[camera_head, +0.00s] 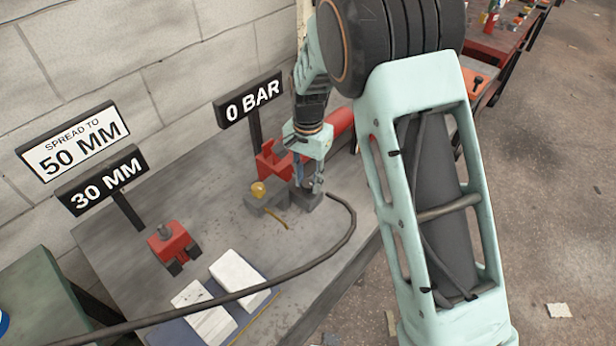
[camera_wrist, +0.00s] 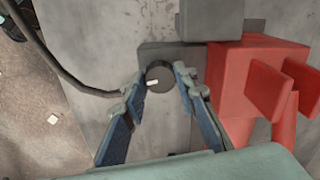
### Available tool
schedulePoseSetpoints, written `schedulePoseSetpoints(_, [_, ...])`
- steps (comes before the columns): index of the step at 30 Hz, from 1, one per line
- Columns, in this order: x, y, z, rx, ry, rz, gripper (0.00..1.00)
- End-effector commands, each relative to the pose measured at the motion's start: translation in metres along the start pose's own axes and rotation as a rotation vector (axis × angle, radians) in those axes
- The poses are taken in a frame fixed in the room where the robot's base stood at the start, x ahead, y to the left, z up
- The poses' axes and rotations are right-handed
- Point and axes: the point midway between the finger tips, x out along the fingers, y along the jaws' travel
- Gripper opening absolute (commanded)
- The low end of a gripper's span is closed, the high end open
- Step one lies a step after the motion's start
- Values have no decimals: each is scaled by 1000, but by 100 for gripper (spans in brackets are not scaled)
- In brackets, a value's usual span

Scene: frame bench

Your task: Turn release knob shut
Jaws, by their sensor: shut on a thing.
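The release knob (camera_wrist: 161,80) is a small dark round knob with a white mark on it, seen in the wrist view on a grey block (camera_wrist: 158,52). The mark points to the left in that view. My gripper (camera_wrist: 160,80) has its two blue-padded fingers on either side of the knob, shut on it. In the head view my gripper (camera_head: 312,190) points down at the grey block (camera_head: 306,200) beside the red pump (camera_head: 273,160). The knob itself is hidden there by the fingers.
Signs read "0 BAR" (camera_head: 250,99), "30 MM" (camera_head: 103,180) and "SPREAD TO 50 MM" (camera_head: 73,142). A red spreader (camera_head: 172,243) and white blocks (camera_head: 238,271) sit on the bench (camera_head: 130,255). A brass-coloured ball (camera_head: 258,189) is left of my gripper. A black hose (camera_head: 300,268) crosses the front.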

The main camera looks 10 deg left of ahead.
Motion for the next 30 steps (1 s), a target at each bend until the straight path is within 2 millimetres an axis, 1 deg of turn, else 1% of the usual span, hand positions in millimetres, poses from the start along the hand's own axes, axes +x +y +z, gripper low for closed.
schedulePoseSetpoints(6, [-1, 0, 0, 126, 1, -1, 2])
schedulePoseSetpoints(12, [-1, 0, -1, 193, 2, -1, 2])
schedulePoseSetpoints(29, [-1, -1, -1, 223, 2, -2, 2])
schedulePoseSetpoints(30, [-1, -1, -1, 223, 1, -2, 30])
